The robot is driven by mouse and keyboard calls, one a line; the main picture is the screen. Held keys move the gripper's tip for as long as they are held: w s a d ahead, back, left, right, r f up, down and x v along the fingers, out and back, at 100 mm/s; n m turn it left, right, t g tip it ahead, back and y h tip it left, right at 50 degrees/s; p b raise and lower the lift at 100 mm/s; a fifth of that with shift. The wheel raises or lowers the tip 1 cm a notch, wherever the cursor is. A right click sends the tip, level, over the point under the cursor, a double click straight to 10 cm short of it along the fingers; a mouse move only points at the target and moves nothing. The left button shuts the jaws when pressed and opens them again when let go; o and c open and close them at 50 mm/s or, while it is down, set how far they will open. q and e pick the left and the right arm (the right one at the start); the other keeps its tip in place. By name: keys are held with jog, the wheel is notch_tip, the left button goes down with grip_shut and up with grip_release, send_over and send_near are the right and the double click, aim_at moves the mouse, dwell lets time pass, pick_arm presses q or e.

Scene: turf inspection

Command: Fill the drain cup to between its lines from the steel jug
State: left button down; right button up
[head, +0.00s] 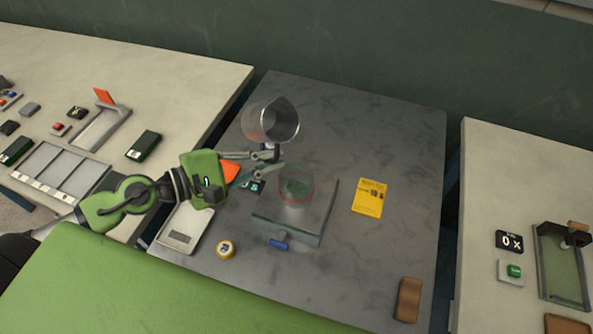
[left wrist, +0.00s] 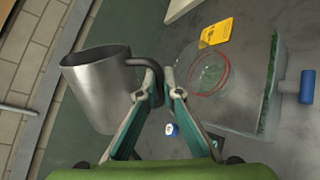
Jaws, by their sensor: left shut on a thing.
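The steel jug (head: 271,122) is held up by its dark handle in my left gripper (head: 279,161), above the grey table and behind the drain cup. In the left wrist view the jug (left wrist: 98,92) is at the left, with the fingers shut on its handle (left wrist: 153,72). The drain cup (head: 296,189) is clear, with a red ring and green showing in or through it. It stands on a clear-sided block (head: 315,230) with a blue tap (head: 277,244). No stream shows. The liquid levels and the jug's exact tilt cannot be told. My right gripper is out of view.
A yellow card (head: 370,197) lies right of the cup, and a brown block (head: 408,299) near the front right. The table's back right is clear.

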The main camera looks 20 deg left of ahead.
pick_arm(q)
jog(key=shift+r, duration=0.15)
jog(key=shift+w+a+m+p, duration=0.3)
jog(key=shift+a+p, duration=0.05)
jog(key=shift+p, duration=0.1)
dwell(0.4)
jog(key=shift+w+a+f+m+t+y+p, duration=0.2)
jog(key=shift+a+f+m+t+y+p, duration=0.15)
jog(key=shift+f+y+p, duration=0.3)
dwell(0.8)
jog(key=shift+r+p, duration=0.15)
jog(key=shift+p, duration=0.2)
jog(key=shift+m+p, duration=0.25)
jog(key=shift+p, duration=0.05)
